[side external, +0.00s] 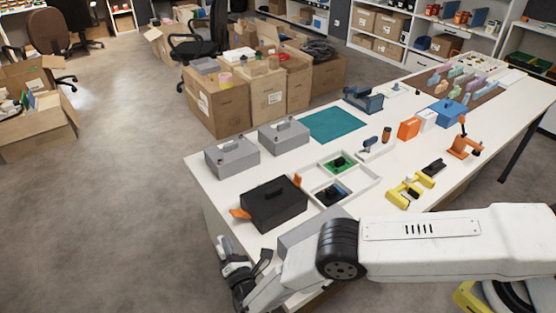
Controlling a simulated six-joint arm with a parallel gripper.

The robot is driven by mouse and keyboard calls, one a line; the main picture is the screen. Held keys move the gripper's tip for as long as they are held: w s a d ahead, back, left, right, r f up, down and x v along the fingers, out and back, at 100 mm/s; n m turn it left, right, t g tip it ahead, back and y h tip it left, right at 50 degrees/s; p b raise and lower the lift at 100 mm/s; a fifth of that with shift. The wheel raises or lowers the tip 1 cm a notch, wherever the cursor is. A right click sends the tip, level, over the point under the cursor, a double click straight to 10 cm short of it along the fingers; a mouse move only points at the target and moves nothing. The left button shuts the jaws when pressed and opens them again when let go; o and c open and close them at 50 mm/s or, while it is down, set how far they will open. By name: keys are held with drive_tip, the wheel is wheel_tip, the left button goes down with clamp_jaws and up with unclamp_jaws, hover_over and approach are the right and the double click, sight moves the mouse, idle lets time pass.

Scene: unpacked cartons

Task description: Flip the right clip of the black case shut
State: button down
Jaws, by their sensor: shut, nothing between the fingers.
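The black case (275,206) stands closed on the white table near its front left edge, with a dark handle on its lid. One orange clip (240,213) sticks outward from its left side, tilted away from the wall. Another orange clip (298,180) shows at its far right end, standing up close to the case; whether it is fastened is too small to tell. My gripper (226,246) is shut and empty, beyond the table's front left edge, below and left of the case and apart from it. My arm hides the table's near corner.
A grey box (310,229) stands close to the case, partly behind my arm. Two grey cases (232,155) (284,136) stand farther back. A white divided tray (366,183) lies right of the case. The teal mat (334,124) is bare.

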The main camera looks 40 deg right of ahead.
sight(241, 213)
drive_tip(key=shift+w+d+r, duration=0.55)
drive_tip(key=shift+d+r, duration=0.2)
drive_tip(key=shift+r, duration=0.15)
drive_tip(key=shift+w+d+r, duration=0.55)
drive_tip(key=shift+d+r, duration=0.2)
drive_tip(key=shift+r, duration=0.1)
drive_tip(key=shift+d+r+m+g+h, duration=0.15)
drive_tip(key=shift+r+m+g+h, duration=0.2)
drive_tip(key=shift+m, duration=0.65)
drive_tip(key=m, duration=0.1)
drive_tip(key=d+r+m, duration=0.1)
drive_tip(key=m, duration=0.1)
drive_tip(key=shift+r+g+h, duration=0.25)
drive_tip(key=shift+r, duration=0.05)
drive_tip(key=shift+d+r, duration=0.5)
drive_tip(key=shift+d+r+m, duration=0.25)
drive_tip(key=shift+d+m, duration=0.1)
drive_tip(key=shift+m, duration=0.35)
drive_tip(key=shift+a, duration=0.1)
